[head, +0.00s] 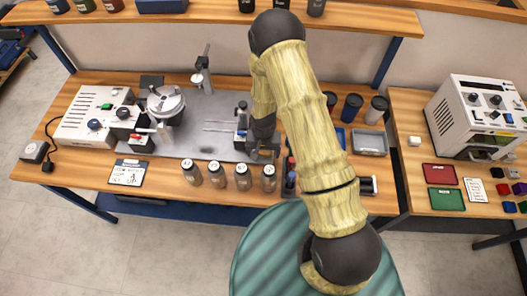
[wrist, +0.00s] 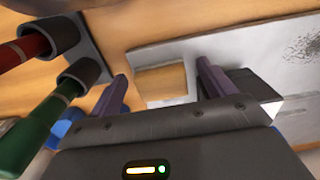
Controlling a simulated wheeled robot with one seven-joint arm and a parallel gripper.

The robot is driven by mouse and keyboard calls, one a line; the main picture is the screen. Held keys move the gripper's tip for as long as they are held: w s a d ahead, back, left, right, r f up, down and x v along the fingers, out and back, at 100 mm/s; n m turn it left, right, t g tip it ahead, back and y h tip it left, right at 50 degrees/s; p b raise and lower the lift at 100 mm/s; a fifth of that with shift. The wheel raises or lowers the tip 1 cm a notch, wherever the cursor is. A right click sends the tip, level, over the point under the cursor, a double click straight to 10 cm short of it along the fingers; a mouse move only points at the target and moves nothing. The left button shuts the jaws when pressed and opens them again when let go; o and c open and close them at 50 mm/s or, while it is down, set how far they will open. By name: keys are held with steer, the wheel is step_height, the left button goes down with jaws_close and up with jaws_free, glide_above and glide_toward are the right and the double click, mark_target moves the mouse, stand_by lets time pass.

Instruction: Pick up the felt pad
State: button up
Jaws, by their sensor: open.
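A small tan block, which looks like the felt pad (wrist: 162,82), lies between my two fingers in the wrist view. It sits near the edge of the grey metal plate (wrist: 170,45). My gripper (wrist: 161,74) is open, one finger on each side of the pad; I cannot tell whether they touch it. In the head view my gripper (head: 262,152) points down at the right end of the plate. I cannot make out the pad there; my arm covers much of that area.
Red (wrist: 30,42) and green (wrist: 48,115) handled tools stand in dark holders close to my left finger. A dark block (wrist: 250,85) is beside my right finger. Several bottles (head: 216,174) line the plate's front edge. Cups and a grey tray (head: 370,142) stand right of my arm.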

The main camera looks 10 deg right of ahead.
mark_target(263, 153)
steer(key=c, duration=1.1)
steer(key=shift+o, duration=0.2)
steer(key=shift+r, duration=0.1)
step_height(263, 153, up, 10)
steer(key=b, duration=0.2)
